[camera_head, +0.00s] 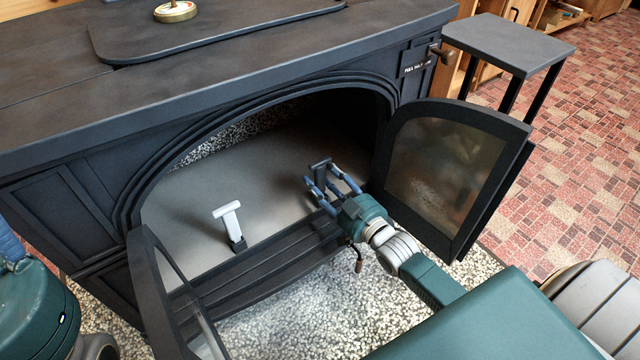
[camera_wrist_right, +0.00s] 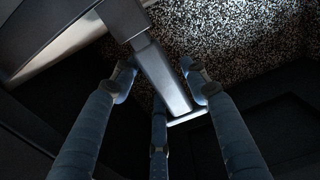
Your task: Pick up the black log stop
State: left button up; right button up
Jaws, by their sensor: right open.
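The black log stop (camera_head: 320,163) stands inside the open stove, at the right of its floor. It has a dark crossbar on a post. In the right wrist view the log stop (camera_wrist_right: 160,70) shows its post running between the fingers to a pale base. My right gripper (camera_head: 333,184) reaches through the stove opening. Its blue fingers are open around the post, with visible gaps. In the head view the fingers partly hide the stop. Part of my left gripper (camera_head: 9,243) shows at the left edge, cut off by the frame, away from the stove opening.
A second log stop (camera_head: 228,219), white with a dark base, stands left on the stove floor. The open right glass door (camera_head: 437,172) is close beside my right arm. The left door (camera_head: 160,290) also stands open. The front ledge (camera_head: 265,268) runs below my gripper.

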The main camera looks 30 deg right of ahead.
jog(key=c, duration=1)
jog(key=shift+r, duration=0.1)
grip_shut()
